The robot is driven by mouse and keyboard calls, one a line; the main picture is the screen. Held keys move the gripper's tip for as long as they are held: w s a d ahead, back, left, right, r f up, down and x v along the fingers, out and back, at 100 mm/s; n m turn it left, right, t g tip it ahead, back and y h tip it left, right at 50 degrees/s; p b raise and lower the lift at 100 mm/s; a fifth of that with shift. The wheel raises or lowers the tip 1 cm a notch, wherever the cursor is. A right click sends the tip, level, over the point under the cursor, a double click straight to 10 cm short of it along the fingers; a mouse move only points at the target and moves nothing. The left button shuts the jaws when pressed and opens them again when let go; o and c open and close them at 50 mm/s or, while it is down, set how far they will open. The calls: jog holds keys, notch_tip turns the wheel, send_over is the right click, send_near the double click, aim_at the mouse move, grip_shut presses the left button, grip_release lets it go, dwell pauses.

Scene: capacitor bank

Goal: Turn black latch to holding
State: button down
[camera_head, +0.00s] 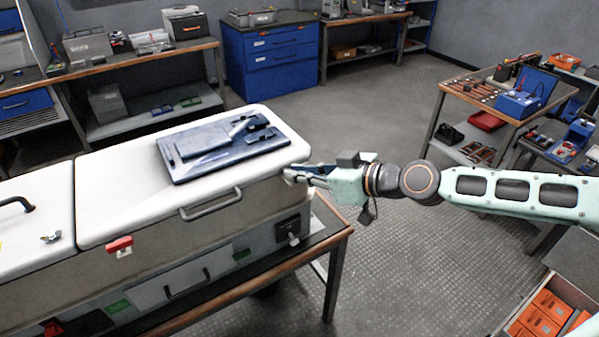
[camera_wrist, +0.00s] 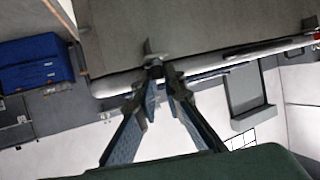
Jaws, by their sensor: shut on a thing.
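My gripper (camera_head: 297,173) reaches in from the right in the head view. Its fingertips are at the right end of the white-topped case (camera_head: 110,195), just below the lid's corner. In the wrist view, the two blue-grey fingers (camera_wrist: 160,77) converge on a small dark latch (camera_wrist: 153,63) at the case's edge and are shut on it. A small grey tab (camera_wrist: 148,47) stands out beyond the fingertips. In the head view, the fingers hide most of the latch, and its exact angle is hard to tell.
A dark blue panel (camera_head: 205,165) with black parts lies on the lid near the gripper. A grey handle (camera_head: 211,204) and red latch (camera_head: 119,244) are on the case's front. A tool table (camera_head: 500,108) stands right. The floor (camera_head: 400,255) below my arm is clear.

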jog(key=shift+s+a+f+m+t+h+b, duration=0.1)
jog(key=shift+m+t+h+b, duration=0.4)
jog(key=shift+m+t, duration=0.2)
jog(key=shift+s+a+f+m+t+h+b, duration=0.1)
jog(key=shift+m+t+h+b, duration=0.25)
jog(key=shift+m+t+h, duration=0.3)
jog(key=shift+m+h+b, duration=0.25)
jog(key=shift+b, duration=0.05)
jog(key=shift+r+m+t+h+b, duration=0.2)
jog(key=shift+m+t+h+b, duration=0.1)
jog(key=shift+m+t+b, duration=0.1)
jog(key=c, duration=2.3)
grip_release()
jog(key=shift+r, duration=0.1)
jog(key=shift+r, duration=0.6)
notch_tip(320, 180, up, 9)
jog(key=shift+f, duration=0.2)
